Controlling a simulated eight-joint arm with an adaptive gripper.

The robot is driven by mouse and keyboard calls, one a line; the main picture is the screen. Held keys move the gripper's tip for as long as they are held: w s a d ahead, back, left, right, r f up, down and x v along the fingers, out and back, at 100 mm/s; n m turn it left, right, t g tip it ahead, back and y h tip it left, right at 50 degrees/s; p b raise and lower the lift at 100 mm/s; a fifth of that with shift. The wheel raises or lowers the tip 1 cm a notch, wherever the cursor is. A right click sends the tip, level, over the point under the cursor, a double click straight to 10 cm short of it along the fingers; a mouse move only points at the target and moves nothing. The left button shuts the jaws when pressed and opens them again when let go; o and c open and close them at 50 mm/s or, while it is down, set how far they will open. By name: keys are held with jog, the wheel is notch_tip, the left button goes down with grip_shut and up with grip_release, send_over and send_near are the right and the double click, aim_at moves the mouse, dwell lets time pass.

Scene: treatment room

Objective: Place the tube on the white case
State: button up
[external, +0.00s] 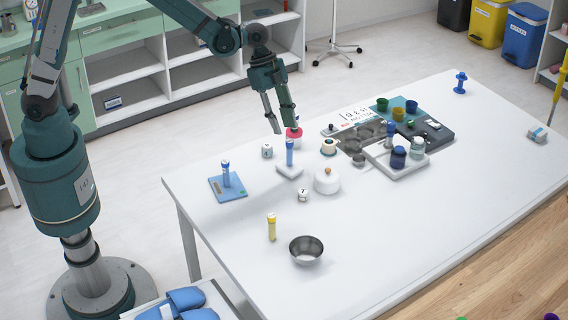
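My gripper (285,128) hangs above the far side of the table, pointing down with its fingers apart and nothing visible between them. A blue tube (290,152) stands upright on a small flat white case (289,171), a little below the gripper in the picture. Another blue-topped tube (226,173) stands upright on a blue pad (223,190) to the left. A yellow-topped tube (272,227) stands on the bare table toward the front. I cannot tell which tube the task means. The gripper appears apart from all tubes.
A red-topped jar (294,138) sits close to the gripper tips. A white round pot (327,181) and a metal bowl (306,250) stand on the white table (440,215). A white tray (401,170) with jars lies to the right. The front right is clear.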

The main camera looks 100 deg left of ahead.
jog(key=s+d+r+n+t+y, duration=0.1)
jog(key=s+d+r+n, duration=0.1)
jog(key=s+d+r, duration=0.55)
jog(key=s+d+r+n, duration=0.2)
jog(key=s+d+r, duration=0.3)
jog(key=s+r, duration=0.4)
jog(key=s+d+n+t, duration=0.1)
jog(key=s+d, duration=0.2)
jog(key=s, duration=0.8)
jog(key=s+d+n+t+y, duration=0.1)
jog(key=s+d+n, duration=0.1)
jog(key=s, duration=1)
jog(key=shift+d, duration=0.9)
